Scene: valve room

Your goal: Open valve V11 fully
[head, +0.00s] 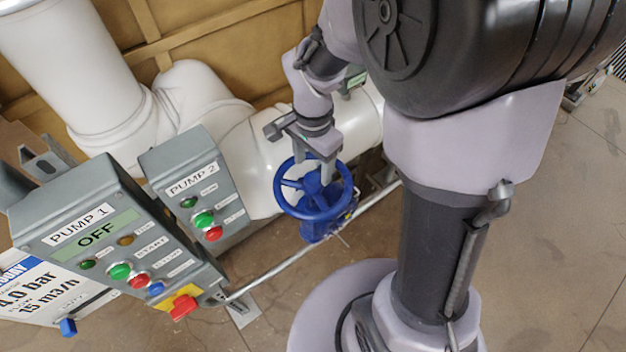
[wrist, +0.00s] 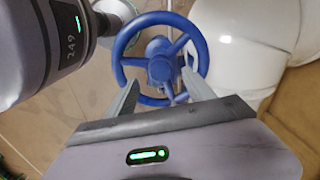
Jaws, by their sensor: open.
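A blue valve with a round handwheel (head: 313,188) stands in front of the white pipes in the head view. The wheel also shows in the wrist view (wrist: 160,99), with spokes and a central hub. No tag reading V11 can be made out. My gripper (head: 329,172) is at the wheel's upper right part in the head view. In the wrist view my gripper (wrist: 160,90) is open, its two fingers apart on either side of the wheel's near rim. Nothing is held between them. I cannot tell whether the fingers touch the rim.
The Pump 1 box (head: 110,235) reads OFF and stands left of the valve. The Pump 2 box (head: 200,188) is between it and the wheel. White pipes (head: 258,150) run close behind the valve. A thin metal pipe (head: 290,258) passes low by it. Open floor lies at right.

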